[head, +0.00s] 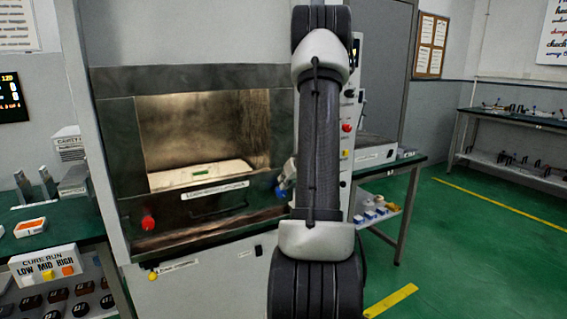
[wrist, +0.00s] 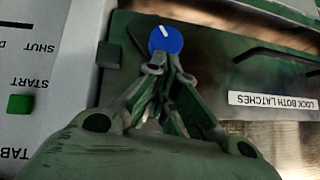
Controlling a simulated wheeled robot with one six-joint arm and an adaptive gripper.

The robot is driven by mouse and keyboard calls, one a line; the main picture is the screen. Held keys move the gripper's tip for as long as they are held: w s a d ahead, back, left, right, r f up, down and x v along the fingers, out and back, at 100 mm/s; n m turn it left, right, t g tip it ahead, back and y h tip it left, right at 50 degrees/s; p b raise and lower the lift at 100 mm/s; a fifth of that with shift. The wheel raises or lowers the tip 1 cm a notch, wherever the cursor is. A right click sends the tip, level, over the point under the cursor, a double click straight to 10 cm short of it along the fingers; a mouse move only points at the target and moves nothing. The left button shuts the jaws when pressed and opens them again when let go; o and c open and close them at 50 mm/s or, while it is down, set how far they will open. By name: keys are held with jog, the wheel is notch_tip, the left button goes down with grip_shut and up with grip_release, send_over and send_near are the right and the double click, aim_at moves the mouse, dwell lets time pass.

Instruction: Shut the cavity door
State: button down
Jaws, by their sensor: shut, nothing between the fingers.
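The cavity door (head: 200,222) is a dark metal frame around a wide window on the front of the machine. It looks about flush with the front, but I cannot tell whether a gap remains. A red latch knob (head: 148,223) is at its lower left and a blue latch knob (head: 281,192) at its lower right. A dark handle (wrist: 275,60) and a label about locking both latches (wrist: 272,101) lie between them. In the wrist view, my gripper (wrist: 164,68) is shut and empty, its fingertips at the blue knob (wrist: 166,40); contact is unclear.
A pale tray (head: 202,174) with a green item sits inside the cavity. A green start button (wrist: 20,104) is on the panel beside the door. A bench (head: 30,245) with boxes and buttons stands at left. Green floor (head: 480,240) is open at right.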

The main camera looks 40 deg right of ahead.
notch_tip(320, 180, down, 4)
jog(key=shift+r, duration=0.1)
jog(key=shift+s, duration=0.1)
dwell(0.3)
jog(key=s+r, duration=0.7)
jog(key=r, duration=0.4)
jog(key=shift+r, duration=0.15)
jog(key=shift+a, duration=0.1)
